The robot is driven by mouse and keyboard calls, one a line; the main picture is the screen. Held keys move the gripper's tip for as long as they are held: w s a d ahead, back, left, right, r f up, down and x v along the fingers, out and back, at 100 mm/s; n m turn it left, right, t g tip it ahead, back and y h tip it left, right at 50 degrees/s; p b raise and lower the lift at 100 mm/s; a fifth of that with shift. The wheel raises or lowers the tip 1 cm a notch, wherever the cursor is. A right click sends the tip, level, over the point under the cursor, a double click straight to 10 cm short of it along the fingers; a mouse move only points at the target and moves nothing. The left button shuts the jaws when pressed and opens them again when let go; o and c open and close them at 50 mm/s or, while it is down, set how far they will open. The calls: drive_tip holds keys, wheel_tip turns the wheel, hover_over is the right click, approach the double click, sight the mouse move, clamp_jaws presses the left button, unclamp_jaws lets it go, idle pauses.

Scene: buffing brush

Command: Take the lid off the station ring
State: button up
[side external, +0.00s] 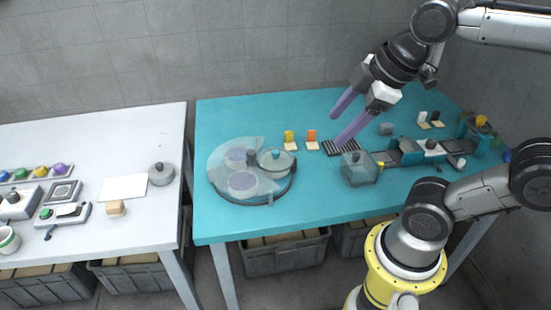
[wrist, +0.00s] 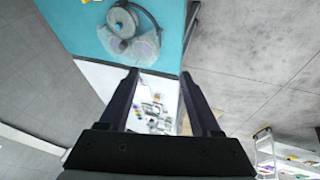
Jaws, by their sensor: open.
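The round station (side external: 250,198) stands on the left part of the teal table, with a clear, partly cut-away cover and round pale discs on it. A lid with a teal knob (side external: 276,156) sits at its right side; I take this as the ring's lid, and the ring beneath is hard to make out. My gripper (side external: 338,130) is open and empty, above the table to the right of the station, its purple fingers pointing down and left. In the wrist view, my gripper (wrist: 160,72) shows both fingers apart, and the station (wrist: 127,22) is small near the top.
Orange and yellow card stands (side external: 312,138), a black slotted mat (side external: 341,147) and a clear box (side external: 359,168) lie between station and right-hand equipment. A grey knobbed pot (side external: 162,174) stands on the white table (side external: 140,220). A gap separates the tables.

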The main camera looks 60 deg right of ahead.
drive_tip(key=w+d+r+n+g, duration=0.1)
drive_tip(key=w+d+r+n, duration=0.15)
drive_tip(key=w+n, duration=0.5)
drive_tip(key=n+g, duration=0.3)
drive_tip(key=g, duration=0.2)
hover_over(275, 151)
drive_tip(key=shift+m, duration=0.25)
wheel_tip(275, 151, down, 20)
drive_tip(key=shift+r, duration=0.1)
drive_tip(key=shift+s+f, duration=0.1)
drive_tip(key=shift+f, duration=3.05)
clamp_jaws()
